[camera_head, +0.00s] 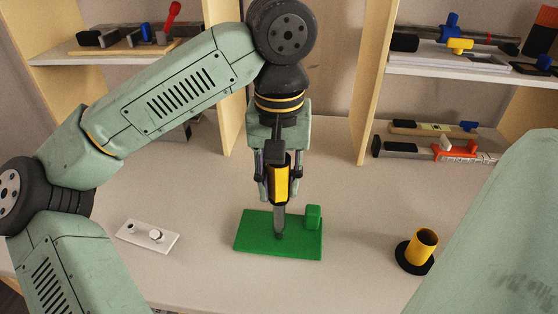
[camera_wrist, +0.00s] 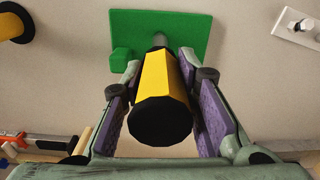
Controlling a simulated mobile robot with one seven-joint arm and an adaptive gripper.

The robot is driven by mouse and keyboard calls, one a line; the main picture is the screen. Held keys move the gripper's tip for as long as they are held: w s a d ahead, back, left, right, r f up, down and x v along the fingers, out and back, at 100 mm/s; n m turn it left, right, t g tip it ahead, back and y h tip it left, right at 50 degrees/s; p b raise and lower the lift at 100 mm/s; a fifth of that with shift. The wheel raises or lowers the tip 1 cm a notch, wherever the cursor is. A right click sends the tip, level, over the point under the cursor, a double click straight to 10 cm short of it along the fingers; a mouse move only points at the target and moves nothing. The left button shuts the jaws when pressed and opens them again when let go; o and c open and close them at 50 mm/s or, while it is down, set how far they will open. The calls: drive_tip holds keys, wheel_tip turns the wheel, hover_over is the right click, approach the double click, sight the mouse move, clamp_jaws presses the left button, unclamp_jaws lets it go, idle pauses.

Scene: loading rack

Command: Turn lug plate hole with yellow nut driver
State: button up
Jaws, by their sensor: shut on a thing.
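The yellow nut driver (camera_head: 280,183) has a black-ended yellow handle and a grey shaft. It stands about upright in the head view, with its shaft tip meeting the green lug plate (camera_head: 255,238). The plate lies flat on the table and has a raised green block (camera_head: 313,215) at its right. My gripper (camera_head: 279,190) is shut on the nut driver's handle from above. In the wrist view the handle (camera_wrist: 160,85) sits between my purple finger pads, its shaft reaching the green plate (camera_wrist: 190,30). The plate's hole is hidden at the shaft tip.
A white plate (camera_head: 140,240) with two fittings lies at the left. A yellow cup on a black base (camera_head: 424,243) stands at the right. Shelves (camera_head: 480,75) with tools stand behind. The table between the green plate and these is clear.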

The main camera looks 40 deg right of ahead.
drive_tip(key=shift+r, duration=0.1)
drive_tip(key=shift+r, duration=0.5)
drive_tip(key=n, duration=0.3)
drive_tip(key=shift+f, duration=0.1)
drive_tip(key=n+b, duration=0.1)
drive_tip(key=n, duration=0.8)
drive_tip(key=shift+b, duration=0.4)
drive_tip(key=n, duration=0.2)
drive_tip(key=shift+n, duration=0.4)
